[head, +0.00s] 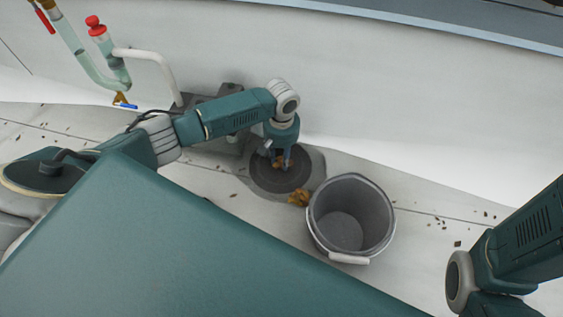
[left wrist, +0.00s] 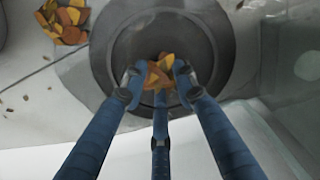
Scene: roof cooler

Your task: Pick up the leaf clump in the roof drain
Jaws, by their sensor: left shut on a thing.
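The roof drain (head: 267,177) is a dark round bowl set in the pale roof; it also shows in the left wrist view (left wrist: 205,40). A leaf clump (left wrist: 160,72) of orange and yellow leaves is over the drain. My left gripper (head: 282,160) points down over the drain. In the left wrist view its blue fingers (left wrist: 157,78) are closed around the clump, partly hiding it. Whether the clump touches the drain bottom I cannot tell. My right arm shows at the lower right of the head view, but its gripper is out of view.
A grey bucket (head: 342,243), which looks empty, stands right of the drain. A second leaf clump (head: 299,198) lies on the roof between drain and bucket. A white wall (head: 380,95) rises behind. Pipes with a red-capped tube (head: 97,28) stand at upper left.

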